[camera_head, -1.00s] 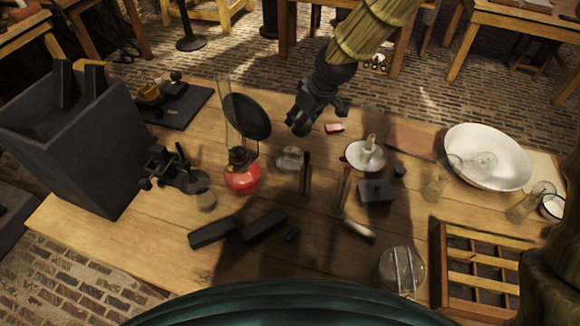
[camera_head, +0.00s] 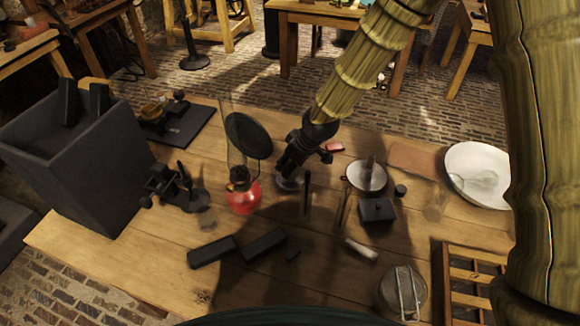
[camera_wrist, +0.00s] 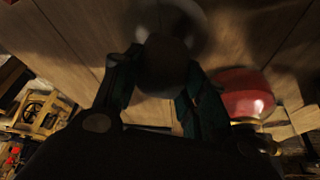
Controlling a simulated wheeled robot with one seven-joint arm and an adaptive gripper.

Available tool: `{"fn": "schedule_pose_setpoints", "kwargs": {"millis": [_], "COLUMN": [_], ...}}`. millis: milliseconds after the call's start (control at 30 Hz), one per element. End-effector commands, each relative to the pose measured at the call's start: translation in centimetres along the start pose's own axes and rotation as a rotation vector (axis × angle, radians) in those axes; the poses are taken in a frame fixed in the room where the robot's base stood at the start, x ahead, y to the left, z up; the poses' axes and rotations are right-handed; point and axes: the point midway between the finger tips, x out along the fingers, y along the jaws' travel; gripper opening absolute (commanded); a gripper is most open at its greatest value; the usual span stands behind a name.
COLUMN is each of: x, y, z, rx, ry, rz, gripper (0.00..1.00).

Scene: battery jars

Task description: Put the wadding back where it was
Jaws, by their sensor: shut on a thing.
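My gripper (camera_head: 284,176) reaches down over the table beside the red oil lamp (camera_head: 243,197). In the wrist view, my gripper (camera_wrist: 165,85) is shut on a rounded lump, apparently the wadding (camera_wrist: 167,66), dark in shadow. A clear round glass dish (camera_head: 290,185) lies right under my fingertips; its pale rim also shows behind the lump in the wrist view (camera_wrist: 200,32). I cannot tell whether the wadding touches the dish. In the head view my fingers hide the wadding.
The lamp's tall glass and round black disc (camera_head: 249,136) stand close left of my gripper. Dark rods (camera_head: 307,192), a candle dish (camera_head: 365,178) and a black box (camera_head: 376,211) lie to the right. Black blocks (camera_head: 212,252) lie in front.

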Motion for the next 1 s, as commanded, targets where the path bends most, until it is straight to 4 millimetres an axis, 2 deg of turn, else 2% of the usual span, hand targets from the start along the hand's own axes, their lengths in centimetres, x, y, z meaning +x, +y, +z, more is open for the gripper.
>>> {"fn": "schedule_pose_setpoints", "kwargs": {"millis": [167, 567, 600, 700, 1000], "x": [1.6, 2.0, 2.0, 2.0, 1.9], "y": [-0.1, 0.0, 0.0, 0.0, 0.0], "z": [0.7, 0.9, 0.9, 0.9, 0.9], "rx": [0.001, 0.000, 0.000, 0.000, 0.000], "ry": [-0.001, 0.000, 0.000, 0.000, 0.000], "rz": [-0.001, -0.001, 0.000, 0.000, 0.000], "gripper": [0.16, 0.16, 0.47, 0.63, 0.63]}}
